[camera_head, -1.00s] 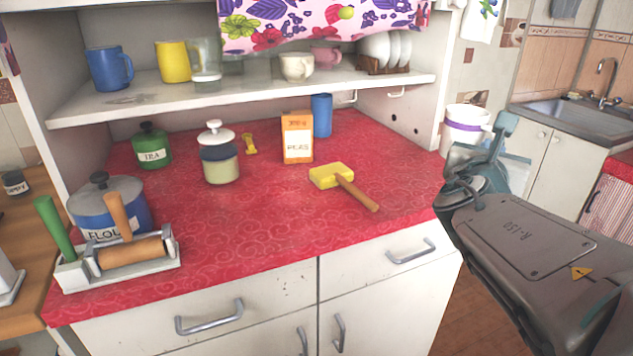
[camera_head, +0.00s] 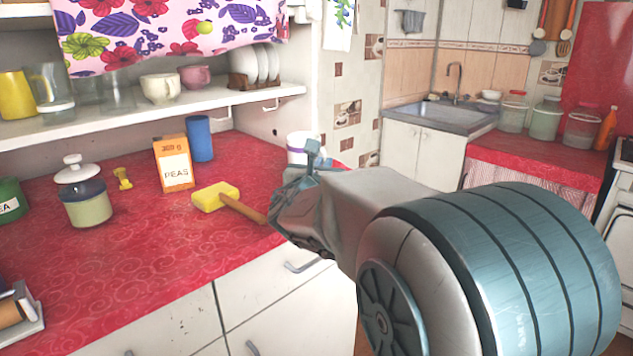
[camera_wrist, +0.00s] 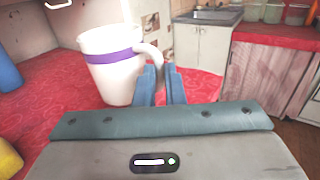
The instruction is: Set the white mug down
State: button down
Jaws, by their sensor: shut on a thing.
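The white mug with a purple band (camera_wrist: 113,68) fills the upper left of the wrist view, upright. My gripper (camera_wrist: 160,82) is shut on the mug's handle, at the mug's right side. In the head view the mug (camera_head: 297,148) shows only in part, behind my gripper (camera_head: 305,172), near the right end of the red counter (camera_head: 130,275). Red cloth lies below the mug in the wrist view. I cannot tell whether its base touches the counter.
The front counter area is clear. A sink (camera_head: 440,113) and another red counter (camera_head: 530,155) lie beyond.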

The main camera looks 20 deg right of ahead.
jog(key=shift+f+b, duration=0.55)
jog(key=shift+f, duration=0.8)
jog(key=shift+f, duration=0.1)
jog(key=shift+f+b, duration=0.1)
jog(key=shift+b, duration=0.2)
jog(key=c, duration=1.5)
grip_release()
